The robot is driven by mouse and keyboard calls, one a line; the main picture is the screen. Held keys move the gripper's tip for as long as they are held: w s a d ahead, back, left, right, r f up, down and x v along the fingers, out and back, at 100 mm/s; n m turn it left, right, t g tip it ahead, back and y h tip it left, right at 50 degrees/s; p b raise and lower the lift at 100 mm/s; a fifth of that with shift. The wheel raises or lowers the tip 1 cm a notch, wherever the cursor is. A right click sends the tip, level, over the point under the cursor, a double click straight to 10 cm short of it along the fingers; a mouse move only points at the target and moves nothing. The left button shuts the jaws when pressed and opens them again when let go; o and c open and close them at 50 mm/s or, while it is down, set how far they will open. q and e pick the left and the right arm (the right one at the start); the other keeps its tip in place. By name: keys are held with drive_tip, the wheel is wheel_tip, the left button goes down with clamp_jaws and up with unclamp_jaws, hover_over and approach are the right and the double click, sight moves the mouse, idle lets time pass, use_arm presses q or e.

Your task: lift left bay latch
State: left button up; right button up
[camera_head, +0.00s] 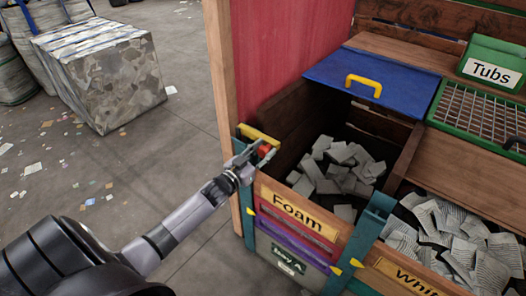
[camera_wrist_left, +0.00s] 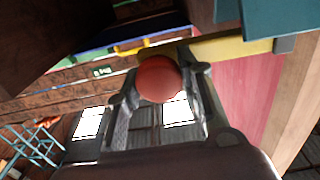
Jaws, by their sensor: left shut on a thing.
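The left bay latch shows as a yellow bar (camera_head: 259,134) with a round red knob (camera_head: 264,151), at the left front corner of the Foam bay (camera_head: 290,212). My left gripper (camera_head: 262,155) is shut on the red knob. In the left wrist view the red knob (camera_wrist_left: 159,79) sits between my two fingers, with the yellow bar (camera_wrist_left: 235,48) running off to the right behind it. The fingers partly hide the knob in the head view. My right gripper is in neither view.
The Foam bay holds grey foam pieces (camera_head: 338,165) and has a blue lid (camera_head: 372,78) with a yellow handle at its back. A wooden post (camera_head: 223,75) and red panel (camera_head: 285,45) stand close behind the latch. A second bay with pale pieces (camera_head: 450,240) lies at right.

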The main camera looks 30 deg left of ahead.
use_arm(q)
clamp_jaws()
idle(0.3)
